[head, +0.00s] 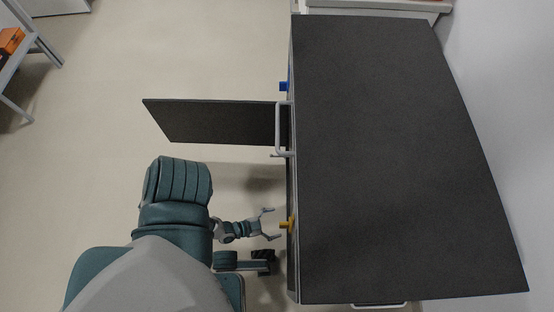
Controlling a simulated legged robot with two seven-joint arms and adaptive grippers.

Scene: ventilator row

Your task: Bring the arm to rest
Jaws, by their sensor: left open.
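My left arm comes in from the lower left, and its gripper (270,224) is open. Its fingers point right toward a yellow knob or handle (286,225) on the front of a dark-topped cabinet (400,150). A small gap shows between the fingertips and the yellow part, and nothing is seen between the fingers. A dark door panel (215,122) stands out to the left from the cabinet front. My right gripper is not clearly seen.
A blue knob (284,86) and a pale bar handle (279,130) are on the cabinet front. A shelf with an orange box (10,40) stands at the upper left. The wall is close on the right. Pale floor (180,50) is clear beyond the door panel.

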